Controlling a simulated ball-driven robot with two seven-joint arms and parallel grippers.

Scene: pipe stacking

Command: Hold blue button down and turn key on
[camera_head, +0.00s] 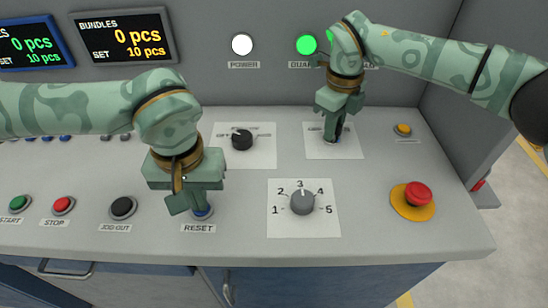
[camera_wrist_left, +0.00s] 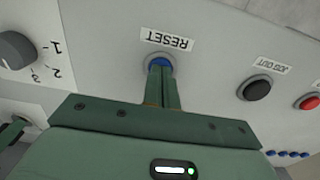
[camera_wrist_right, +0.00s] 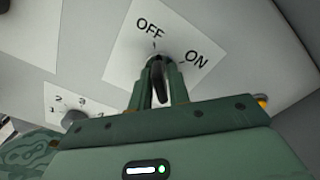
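The blue RESET button (camera_head: 204,214) is on the console's front, partly hidden by my left gripper (camera_head: 194,208). In the left wrist view the blue button (camera_wrist_left: 159,62) shows at the fingertips. My left fingers are closed together with their tips at the button, seemingly touching it; how far it is pressed I cannot tell. My right gripper (camera_head: 333,134) is at the key switch on a white plate (camera_wrist_right: 120,52) marked OFF and ON. The dark key (camera_wrist_right: 159,88) is between my right fingers, which appear closed on it. The key seems turned nearer the OFF mark.
A black selector knob (camera_head: 242,139) stands between my arms, and a grey numbered dial (camera_head: 302,202) is in front. A red emergency button (camera_head: 417,194) is at the right. Black (camera_head: 123,207) and red (camera_head: 63,205) buttons are to the left. The white power lamp (camera_head: 242,44) is lit.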

